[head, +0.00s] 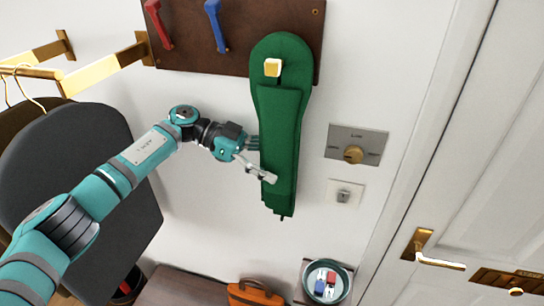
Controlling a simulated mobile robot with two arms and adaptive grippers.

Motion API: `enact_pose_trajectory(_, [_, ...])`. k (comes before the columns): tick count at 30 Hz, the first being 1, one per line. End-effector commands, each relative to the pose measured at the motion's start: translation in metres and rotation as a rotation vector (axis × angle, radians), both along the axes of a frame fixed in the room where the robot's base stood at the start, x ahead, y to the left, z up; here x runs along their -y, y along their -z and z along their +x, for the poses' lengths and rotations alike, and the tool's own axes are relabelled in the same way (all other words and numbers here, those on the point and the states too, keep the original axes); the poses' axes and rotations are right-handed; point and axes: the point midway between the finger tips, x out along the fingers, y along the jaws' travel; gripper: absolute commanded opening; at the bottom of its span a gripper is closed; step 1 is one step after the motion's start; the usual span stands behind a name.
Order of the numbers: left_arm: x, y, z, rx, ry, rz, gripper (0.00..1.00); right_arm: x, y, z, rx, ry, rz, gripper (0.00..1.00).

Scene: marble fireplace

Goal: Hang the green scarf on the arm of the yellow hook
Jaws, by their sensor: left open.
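The green scarf (283,130) hangs long and narrow from the yellow hook (273,68) on the wooden hook board (236,60). Its top loops around the hook, whose yellow end shows in front of the cloth. The scarf's lower end hangs free against the white wall. My left gripper (264,162) is open beside the left edge of the scarf, around its middle. One finger overlaps the front of the cloth; I cannot tell whether it touches. My right gripper is not in view.
A red hook (158,24) and a blue hook (215,25) sit left on the board. Dark clothing (75,170) hangs from a brass rail at left. A dial plate (357,145) and a white door (480,150) are at right. A small dish (346,274) and orange bag (254,294) are below.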

Motion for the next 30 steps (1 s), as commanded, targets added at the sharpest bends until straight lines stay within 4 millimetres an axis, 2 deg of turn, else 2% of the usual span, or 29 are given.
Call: enact_pose_trajectory(30, [0.0, 0.085, 0.0, -0.002, -0.001, 0.002, 0.74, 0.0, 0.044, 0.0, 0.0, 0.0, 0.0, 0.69])
